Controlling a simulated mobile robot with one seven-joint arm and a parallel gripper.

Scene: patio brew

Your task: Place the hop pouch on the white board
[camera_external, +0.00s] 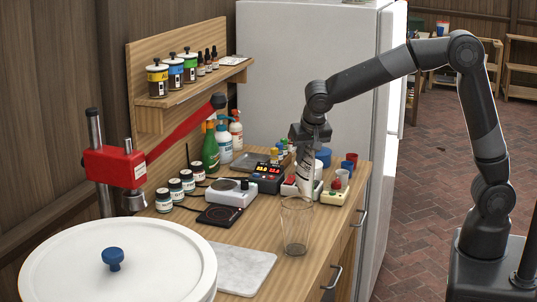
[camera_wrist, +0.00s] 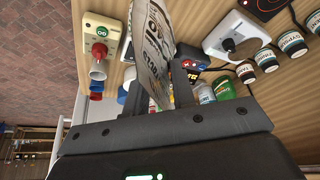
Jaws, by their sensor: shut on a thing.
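The hop pouch, a pale bag with dark print, is held in my gripper (camera_external: 310,137); the pouch (camera_external: 304,172) hangs below it over the counter in the external view. In the wrist view the pouch (camera_wrist: 152,45) stands out between the fingers of my gripper (camera_wrist: 160,92), which is shut on it. The white board (camera_external: 243,268), a pale marbled slab, lies flat on the counter at the front, beside the big white lidded vessel. The pouch is apart from the board, farther back and to the right. The board does not show in the wrist view.
A tall clear glass (camera_external: 296,226) stands between the pouch and the board. A white scale (camera_external: 231,192), a dark hot pad (camera_external: 219,215) and small jars (camera_external: 176,190) are on the left. A red lever press (camera_external: 115,165) rises behind the white vessel (camera_external: 120,270). The board's visible top is clear.

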